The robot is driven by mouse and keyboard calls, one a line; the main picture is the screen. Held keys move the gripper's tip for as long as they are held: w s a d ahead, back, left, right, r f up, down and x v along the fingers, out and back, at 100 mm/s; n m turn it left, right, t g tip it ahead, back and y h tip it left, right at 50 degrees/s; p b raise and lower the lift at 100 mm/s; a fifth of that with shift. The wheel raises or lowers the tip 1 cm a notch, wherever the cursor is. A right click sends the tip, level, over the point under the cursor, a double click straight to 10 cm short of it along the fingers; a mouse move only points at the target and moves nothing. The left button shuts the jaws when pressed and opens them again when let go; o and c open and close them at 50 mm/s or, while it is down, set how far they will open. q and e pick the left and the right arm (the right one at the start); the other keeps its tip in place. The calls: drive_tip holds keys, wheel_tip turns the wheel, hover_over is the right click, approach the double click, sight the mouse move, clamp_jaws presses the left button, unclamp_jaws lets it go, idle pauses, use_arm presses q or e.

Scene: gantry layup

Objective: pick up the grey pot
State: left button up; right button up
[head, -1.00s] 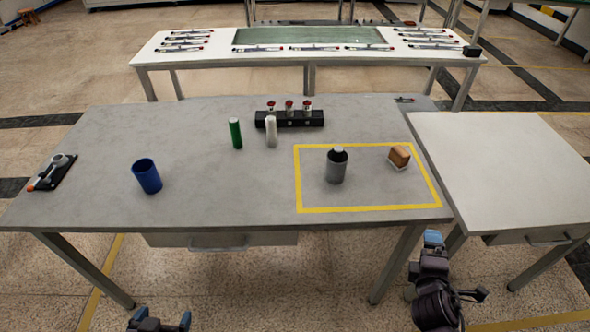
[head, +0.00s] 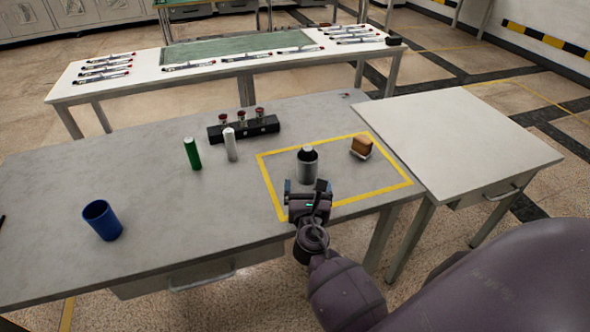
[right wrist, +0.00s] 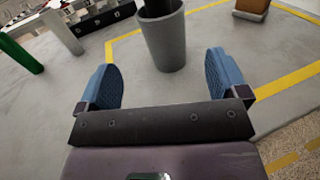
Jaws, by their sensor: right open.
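The grey pot (head: 307,168) stands upright on the grey table inside the yellow taped rectangle, with a dark object with a light top in its mouth. It also shows in the right wrist view (right wrist: 167,42), straight ahead of the fingers. My right gripper (head: 305,186) is just on the near side of the pot. Its two blue fingers, clear in the right wrist view (right wrist: 166,84), are apart with nothing between them. The pot is beyond the fingertips, roughly centred between them. My left gripper is not in view.
A brown block (head: 361,146) sits right of the pot inside the yellow outline. Green (head: 192,154) and white (head: 230,145) cylinders and a black rack (head: 243,129) stand to the left and behind. A blue cup (head: 102,220) is far left. A white table (head: 460,140) adjoins at right.

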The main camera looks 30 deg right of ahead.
sight(307, 169)
drive_tip(key=x, duration=1)
drive_tip(key=shift+s+d, duration=0.1)
drive_tip(key=shift+s, duration=0.05)
drive_tip(key=c, duration=1)
